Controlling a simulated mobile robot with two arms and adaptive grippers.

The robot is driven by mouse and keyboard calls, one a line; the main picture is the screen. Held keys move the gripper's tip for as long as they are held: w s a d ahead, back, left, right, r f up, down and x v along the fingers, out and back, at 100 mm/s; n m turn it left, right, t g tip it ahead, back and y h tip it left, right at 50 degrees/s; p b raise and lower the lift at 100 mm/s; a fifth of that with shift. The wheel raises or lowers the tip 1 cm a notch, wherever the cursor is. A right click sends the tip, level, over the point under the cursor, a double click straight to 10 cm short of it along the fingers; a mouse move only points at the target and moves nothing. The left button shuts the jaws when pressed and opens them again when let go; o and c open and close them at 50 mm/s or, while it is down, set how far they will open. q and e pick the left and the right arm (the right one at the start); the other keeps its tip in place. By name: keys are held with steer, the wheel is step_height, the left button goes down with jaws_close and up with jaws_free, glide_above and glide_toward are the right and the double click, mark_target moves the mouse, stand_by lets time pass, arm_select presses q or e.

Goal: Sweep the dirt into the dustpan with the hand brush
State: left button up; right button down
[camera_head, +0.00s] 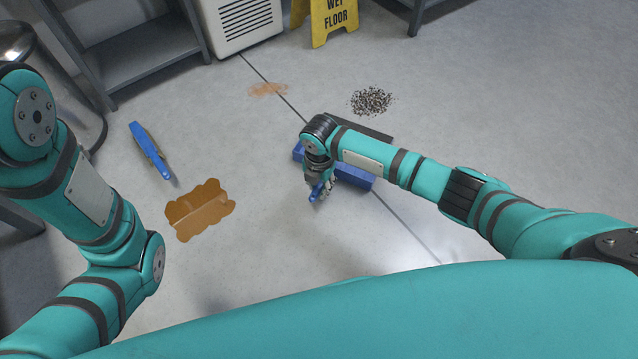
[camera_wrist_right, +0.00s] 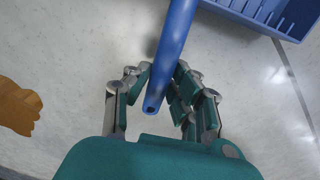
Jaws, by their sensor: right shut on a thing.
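The dirt (camera_head: 372,101) is a loose patch of dark and pale specks on the grey floor, right of the seam. The blue dustpan (camera_head: 356,177) lies below it in the head view, partly behind my right arm, with a dark edge toward the dirt. My right gripper (camera_head: 320,190) is shut on its blue handle. The right wrist view shows the handle (camera_wrist_right: 176,48) between the fingers (camera_wrist_right: 160,88) and the ridged pan (camera_wrist_right: 262,12) at the top right. The blue hand brush (camera_head: 148,147) lies apart on the floor at the left. My left gripper is out of view.
A brown, wavy-edged flat piece (camera_head: 200,210) lies on the floor between my arms. An orange-brown stain (camera_head: 268,89) is near the seam. A yellow wet-floor sign (camera_head: 333,20), a white vented unit (camera_head: 240,22) and a grey shelf (camera_head: 140,50) stand at the back. Floor at right is clear.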

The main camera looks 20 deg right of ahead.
steer(key=shift+f, duration=0.1)
steer(key=c, duration=1.1)
jaws_free()
steer(key=shift+o, duration=0.2)
step_height(320, 180, up, 12)
